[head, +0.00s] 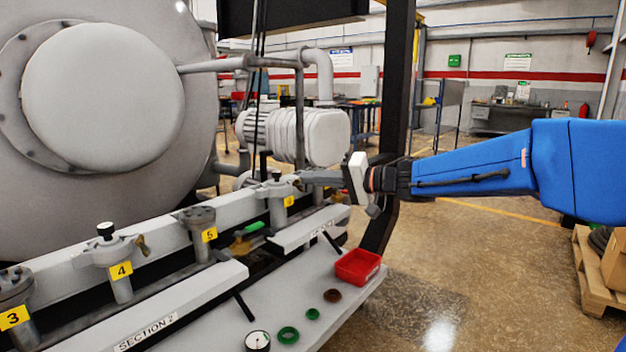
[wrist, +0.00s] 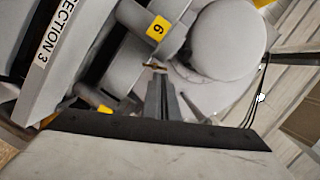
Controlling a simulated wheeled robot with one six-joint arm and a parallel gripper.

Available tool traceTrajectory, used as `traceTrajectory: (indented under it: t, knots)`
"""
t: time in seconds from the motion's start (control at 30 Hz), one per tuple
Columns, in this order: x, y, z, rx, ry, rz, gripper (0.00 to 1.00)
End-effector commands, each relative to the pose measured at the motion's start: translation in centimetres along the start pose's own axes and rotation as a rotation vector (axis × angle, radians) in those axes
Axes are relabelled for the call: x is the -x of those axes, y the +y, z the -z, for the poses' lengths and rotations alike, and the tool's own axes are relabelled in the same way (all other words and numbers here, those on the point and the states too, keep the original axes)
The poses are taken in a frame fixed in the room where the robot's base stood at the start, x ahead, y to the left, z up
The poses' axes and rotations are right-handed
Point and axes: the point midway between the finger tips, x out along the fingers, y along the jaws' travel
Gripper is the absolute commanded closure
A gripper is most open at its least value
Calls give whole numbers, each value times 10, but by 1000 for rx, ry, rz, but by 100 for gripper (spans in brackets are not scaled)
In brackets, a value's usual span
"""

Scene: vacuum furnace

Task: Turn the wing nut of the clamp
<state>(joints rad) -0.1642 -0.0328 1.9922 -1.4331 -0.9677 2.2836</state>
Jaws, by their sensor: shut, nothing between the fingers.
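My gripper (head: 306,177) reaches in from the right to the grey clamp (head: 272,191) at the yellow label 6 (head: 289,201). Its fingers are shut, with nothing between them, and the tips are close beside the clamp. In the wrist view the closed fingers (wrist: 159,80) point at the clamp area below label 6 (wrist: 158,27). A tiny brownish bit shows by the fingertips, but I cannot tell if it is a wing nut or if they touch it. Another clamp (head: 112,252) at label 4 has a brass wing nut (head: 143,245) on its right.
Label 5 marks a grey fitting (head: 201,228) between the two clamps. On the lower shelf are a red tray (head: 358,267), green rings (head: 288,335), a brown ring (head: 332,295) and a gauge (head: 257,341). A dark post (head: 399,85) stands behind my arm.

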Motion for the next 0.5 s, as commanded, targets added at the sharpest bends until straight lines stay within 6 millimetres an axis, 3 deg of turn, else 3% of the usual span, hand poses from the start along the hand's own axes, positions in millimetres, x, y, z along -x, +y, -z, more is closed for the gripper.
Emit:
traceTrajectory:
  t: [0.5]
  knots:
    - [0, -3, -1, 96, 0, -23, 100]
